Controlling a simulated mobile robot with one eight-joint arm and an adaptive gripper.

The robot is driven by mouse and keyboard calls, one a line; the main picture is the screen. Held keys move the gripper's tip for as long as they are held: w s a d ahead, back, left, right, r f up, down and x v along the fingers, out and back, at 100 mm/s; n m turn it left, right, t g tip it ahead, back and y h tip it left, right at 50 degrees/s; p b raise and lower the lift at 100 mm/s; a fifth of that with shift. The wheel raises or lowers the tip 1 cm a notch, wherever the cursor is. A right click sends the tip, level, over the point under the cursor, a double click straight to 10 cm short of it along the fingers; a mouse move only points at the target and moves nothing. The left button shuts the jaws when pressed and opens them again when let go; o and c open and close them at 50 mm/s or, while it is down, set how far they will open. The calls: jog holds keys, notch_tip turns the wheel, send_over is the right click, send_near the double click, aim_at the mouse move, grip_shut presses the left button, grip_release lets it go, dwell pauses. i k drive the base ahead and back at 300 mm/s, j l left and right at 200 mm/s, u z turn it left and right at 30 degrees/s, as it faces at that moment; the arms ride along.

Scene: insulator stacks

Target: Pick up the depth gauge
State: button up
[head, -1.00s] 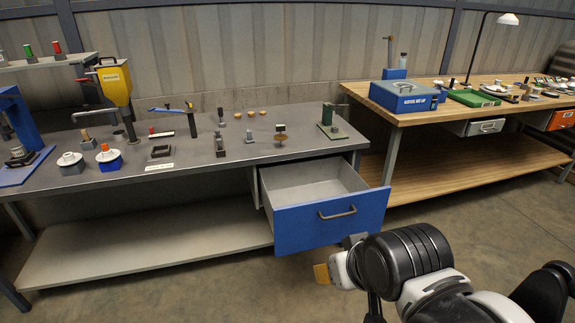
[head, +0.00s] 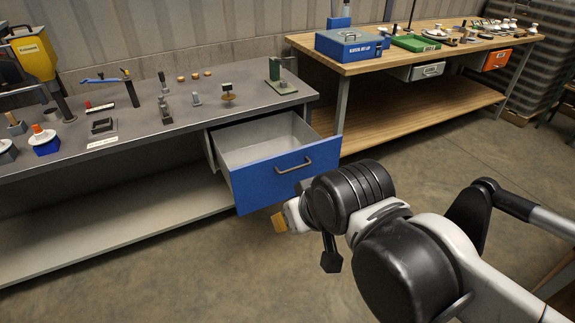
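I cannot tell for sure which item is the depth gauge; the tools on the grey bench are small in the head view. Candidates on the bench are a small upright tool with a brown disc (head: 228,93), a small grey upright piece (head: 196,98) and a dark block-shaped tool (head: 165,108). My gripper (head: 305,240) is in front of the open blue drawer, low and to the right of the bench tools, well apart from them. A tan pad and a dark finger-like part show at its end. Its opening is hidden by the wrist.
The blue-fronted drawer (head: 272,180) stands open and looks empty, jutting toward my arm. A green-based stand (head: 278,80) is at the bench's right end. A wooden bench (head: 375,64) with a blue box (head: 348,43) stands behind right. The floor (head: 425,150) right of the drawer is clear.

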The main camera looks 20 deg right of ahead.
aim_at(226, 87)
jog(key=i+z, duration=0.45)
jog(key=i, duration=1.05)
